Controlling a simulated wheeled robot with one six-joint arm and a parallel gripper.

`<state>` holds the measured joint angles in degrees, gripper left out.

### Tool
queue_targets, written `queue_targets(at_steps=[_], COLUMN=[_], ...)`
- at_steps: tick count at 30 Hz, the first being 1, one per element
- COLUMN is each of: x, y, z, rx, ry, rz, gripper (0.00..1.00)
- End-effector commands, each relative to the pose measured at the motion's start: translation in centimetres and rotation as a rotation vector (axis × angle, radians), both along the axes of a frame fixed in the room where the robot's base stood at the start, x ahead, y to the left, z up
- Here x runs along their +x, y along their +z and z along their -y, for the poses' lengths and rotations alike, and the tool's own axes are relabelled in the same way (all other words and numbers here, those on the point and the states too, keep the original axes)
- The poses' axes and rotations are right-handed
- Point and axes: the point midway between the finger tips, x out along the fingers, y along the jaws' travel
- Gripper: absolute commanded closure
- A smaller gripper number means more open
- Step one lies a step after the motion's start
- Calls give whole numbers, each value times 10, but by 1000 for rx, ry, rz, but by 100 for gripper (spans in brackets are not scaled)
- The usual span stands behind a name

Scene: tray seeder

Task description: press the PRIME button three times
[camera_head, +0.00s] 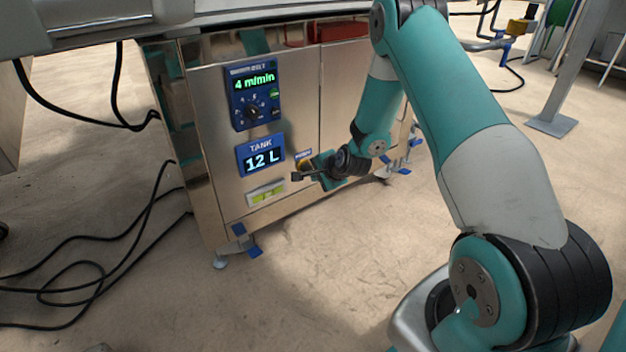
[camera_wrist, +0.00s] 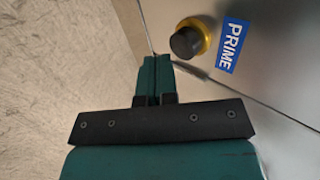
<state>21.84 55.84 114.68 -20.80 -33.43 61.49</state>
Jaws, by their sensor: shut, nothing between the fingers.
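The PRIME button is a black round cap in a yellow ring (camera_wrist: 190,38) in the wrist view, on the steel cabinet front. Its blue PRIME label (camera_wrist: 232,46) is beside it on the right. In the head view the yellow ring (camera_head: 303,164) shows small, partly hidden by my gripper (camera_head: 297,176). In the wrist view my gripper (camera_wrist: 157,66) is shut and empty. Its teal fingertips are below and left of the button in the picture, not over the cap. I cannot tell how far they are from the panel.
The steel cabinet (camera_head: 222,190) carries a display with a knob reading 4 m/min (camera_head: 253,95), a TANK display reading 12 L (camera_head: 261,155) and a yellow-green level (camera_head: 266,194). Black cables (camera_head: 90,285) lie on the floor at left. The floor in front is clear.

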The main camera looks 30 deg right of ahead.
Motion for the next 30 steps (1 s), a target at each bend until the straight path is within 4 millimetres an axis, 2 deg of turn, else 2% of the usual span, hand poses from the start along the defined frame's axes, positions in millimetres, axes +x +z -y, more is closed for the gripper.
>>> queue_targets(at_steps=[3,6,19,25,30], x=[14,20,24,36,39], y=[-3,-1,2,4,1], z=[-1,-1,-1,-2,-2], rx=[0,-1,1,0,-1], ry=[1,1,-1,1,1], rz=[1,0,-2,-2,4], gripper=[100,100,100,100,100])
